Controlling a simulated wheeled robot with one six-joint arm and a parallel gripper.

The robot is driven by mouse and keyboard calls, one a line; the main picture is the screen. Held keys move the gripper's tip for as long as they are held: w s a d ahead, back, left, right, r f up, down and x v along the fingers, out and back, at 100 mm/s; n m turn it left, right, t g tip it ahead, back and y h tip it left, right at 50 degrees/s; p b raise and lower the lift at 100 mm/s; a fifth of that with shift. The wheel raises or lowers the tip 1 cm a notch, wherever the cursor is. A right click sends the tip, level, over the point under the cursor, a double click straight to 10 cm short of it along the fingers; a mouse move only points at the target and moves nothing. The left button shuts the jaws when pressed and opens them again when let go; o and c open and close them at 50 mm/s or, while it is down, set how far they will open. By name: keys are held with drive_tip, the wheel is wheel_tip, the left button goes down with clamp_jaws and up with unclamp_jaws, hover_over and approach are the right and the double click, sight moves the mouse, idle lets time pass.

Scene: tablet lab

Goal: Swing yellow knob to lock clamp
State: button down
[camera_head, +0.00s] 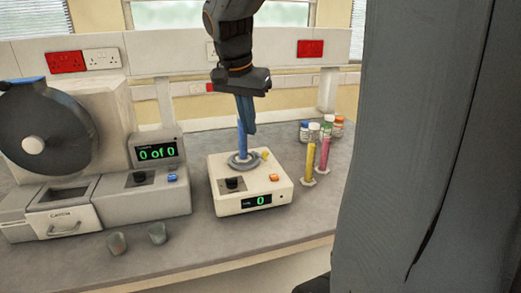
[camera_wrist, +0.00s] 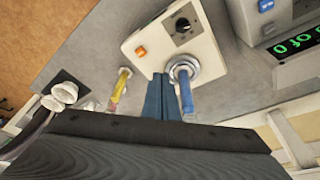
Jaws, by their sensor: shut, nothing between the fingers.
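The cream clamp device (camera_head: 250,190) stands on the bench. A blue tube (camera_head: 241,146) stands upright in the grey ring clamp (camera_head: 243,162) on its top. The small yellow knob (camera_head: 265,153) sits at the ring's right side. My gripper (camera_head: 251,131) is shut and empty, pointing down just right of the blue tube and above the knob. In the wrist view my shut fingers (camera_wrist: 161,80) lie beside the blue tube (camera_wrist: 186,95) and the ring (camera_wrist: 183,68). I cannot make out the yellow knob there; the fingers may hide it.
Yellow (camera_head: 310,156) and pink (camera_head: 323,155) tubes stand to the right, with several capped bottles (camera_head: 326,128) behind. A grey machine with a dark disc (camera_head: 150,195) stands left. Two small grey cups (camera_head: 117,243) are in front of it. The bench front is mostly clear.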

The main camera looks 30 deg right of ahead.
drive_tip(key=p+x, duration=0.2)
drive_tip(key=x, duration=0.8)
drive_tip(key=shift+f, duration=0.2)
drive_tip(key=shift+w+d+f+p, duration=0.1)
drive_tip(key=shift+w+d+p, duration=0.2)
drive_tip(key=shift+d+p, duration=0.15)
drive_tip(key=shift+w+d+p, duration=0.3)
drive_tip(key=shift+d, duration=0.25)
drive_tip(key=shift+w+d+f, duration=0.2)
drive_tip(key=shift+w+d, duration=0.25)
drive_tip(key=shift+d, duration=0.15)
drive_tip(key=shift+p, duration=0.4)
